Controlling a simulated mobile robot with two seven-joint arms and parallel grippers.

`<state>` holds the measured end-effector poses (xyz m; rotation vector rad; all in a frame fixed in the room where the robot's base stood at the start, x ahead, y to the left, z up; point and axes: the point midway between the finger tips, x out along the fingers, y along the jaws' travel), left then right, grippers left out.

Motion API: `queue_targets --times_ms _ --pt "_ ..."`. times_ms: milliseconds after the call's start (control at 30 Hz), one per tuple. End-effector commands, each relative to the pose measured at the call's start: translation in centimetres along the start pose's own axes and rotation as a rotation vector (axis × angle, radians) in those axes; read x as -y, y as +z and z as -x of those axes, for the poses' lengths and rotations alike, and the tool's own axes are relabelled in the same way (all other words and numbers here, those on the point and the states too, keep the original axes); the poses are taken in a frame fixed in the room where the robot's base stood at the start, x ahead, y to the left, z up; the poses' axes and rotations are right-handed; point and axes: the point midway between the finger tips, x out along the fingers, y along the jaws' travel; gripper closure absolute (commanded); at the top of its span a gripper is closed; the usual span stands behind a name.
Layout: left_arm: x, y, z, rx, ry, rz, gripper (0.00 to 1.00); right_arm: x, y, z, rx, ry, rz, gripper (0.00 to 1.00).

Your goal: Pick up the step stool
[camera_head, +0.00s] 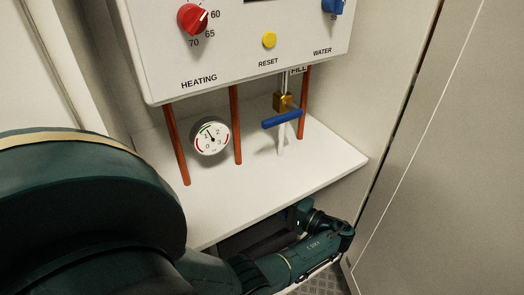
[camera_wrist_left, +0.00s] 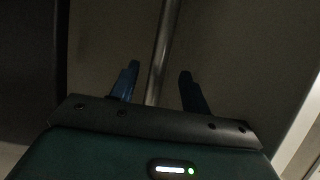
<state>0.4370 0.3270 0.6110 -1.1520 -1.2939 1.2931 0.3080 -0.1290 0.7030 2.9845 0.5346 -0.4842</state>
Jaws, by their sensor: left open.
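My left gripper (camera_wrist_left: 158,70) is open in the left wrist view, its two dark blue fingers apart. A grey metal tube (camera_wrist_left: 165,40) runs upright between the fingers in the picture; whether it touches them I cannot tell. The tube may be part of the step stool, but the stool's whole shape does not show. In the head view my left arm reaches down from the left and bends under the white shelf. Its fingers are hidden there. A dark surface shows under the shelf, too shaded to name. My right gripper is in neither view.
A white shelf (camera_head: 295,178) overhangs my left forearm. Above it hangs a white heating unit (camera_head: 232,62) with copper pipes (camera_head: 236,125), a pressure gauge (camera_head: 211,136) and a blue valve handle (camera_head: 282,119). A pale wall panel (camera_head: 450,150) stands close on the right.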

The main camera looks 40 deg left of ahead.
Motion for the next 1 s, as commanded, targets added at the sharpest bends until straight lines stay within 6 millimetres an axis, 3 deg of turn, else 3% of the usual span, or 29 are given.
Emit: queue_targets --times_ms 267,567,800,1000 --pt "0.0 -0.1 -1.9 0.001 0.0 0.0 0.53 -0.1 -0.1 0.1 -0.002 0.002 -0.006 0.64" --pt "-0.1 -0.4 -6.0 0.0 0.0 -0.001 0.53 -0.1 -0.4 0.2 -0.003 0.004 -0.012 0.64" --pt "-0.1 -0.4 -6.3 0.0 0.001 -0.001 0.53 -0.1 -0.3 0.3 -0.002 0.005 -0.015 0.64" --pt "-0.1 -0.4 -6.3 0.0 0.001 0.0 0.69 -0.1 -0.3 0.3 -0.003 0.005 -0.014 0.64"
